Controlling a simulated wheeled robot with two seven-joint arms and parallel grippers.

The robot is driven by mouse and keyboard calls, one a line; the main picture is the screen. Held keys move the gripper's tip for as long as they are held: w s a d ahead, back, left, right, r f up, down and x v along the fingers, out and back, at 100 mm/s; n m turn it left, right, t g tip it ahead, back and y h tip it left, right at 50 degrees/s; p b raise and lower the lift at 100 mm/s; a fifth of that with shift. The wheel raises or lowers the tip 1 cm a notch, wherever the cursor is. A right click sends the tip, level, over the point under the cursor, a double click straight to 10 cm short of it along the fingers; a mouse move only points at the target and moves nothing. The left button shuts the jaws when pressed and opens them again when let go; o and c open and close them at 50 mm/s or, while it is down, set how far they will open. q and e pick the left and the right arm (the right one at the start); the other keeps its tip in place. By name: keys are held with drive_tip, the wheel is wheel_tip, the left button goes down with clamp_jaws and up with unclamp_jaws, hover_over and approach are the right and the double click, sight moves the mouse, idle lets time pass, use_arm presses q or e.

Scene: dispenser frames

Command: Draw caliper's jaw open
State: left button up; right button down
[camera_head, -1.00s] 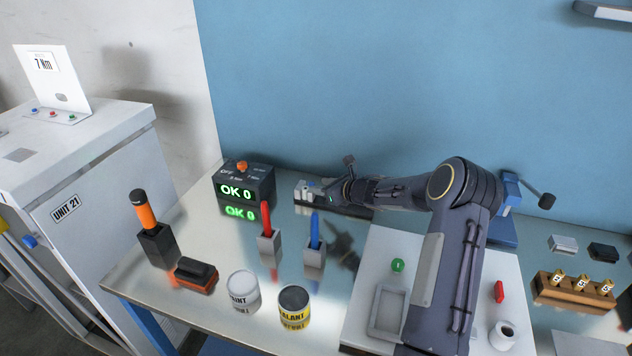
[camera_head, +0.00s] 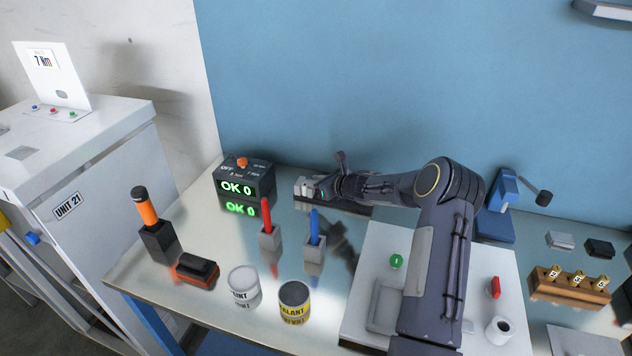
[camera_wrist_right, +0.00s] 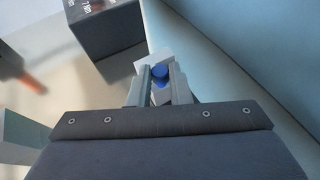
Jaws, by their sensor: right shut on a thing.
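The caliper (camera_head: 304,187) shows as a pale grey piece on a dark base at the back of the bench, right of the display box. My right gripper (camera_head: 323,188) reaches it from the right and hides part of it. In the right wrist view the two fingers of the right gripper (camera_wrist_right: 161,82) are shut on a small part with a round blue knob (camera_wrist_right: 160,71), which I take for the caliper's jaw. A pale surface of the caliper (camera_wrist_right: 153,60) shows just beyond the fingertips. How wide the jaw stands is hidden. My left gripper is not in view.
A black display box (camera_head: 245,180) reading OK 0 stands left of the caliper. Red (camera_head: 266,215) and blue (camera_head: 314,226) pens stand in grey holders in front. Two cans, paint (camera_head: 243,288) and sealant (camera_head: 294,302), stand nearer. A blue wall (camera_head: 400,80) rises behind.

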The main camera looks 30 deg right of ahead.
drive_tip(key=s+d+b, duration=0.2)
drive_tip(key=shift+s+d+f+b, duration=0.15)
drive_tip(key=shift+s+b, duration=0.1)
drive_tip(key=shift+b, duration=0.15)
drive_tip(key=shift+s+d, duration=0.15)
drive_tip(key=shift+s, duration=0.05)
drive_tip(key=c, duration=1.3)
unclamp_jaws()
drive_tip(key=shift+s+d+r, duration=0.1)
drive_tip(key=shift+s+r, duration=0.05)
drive_tip(key=shift+r, duration=0.05)
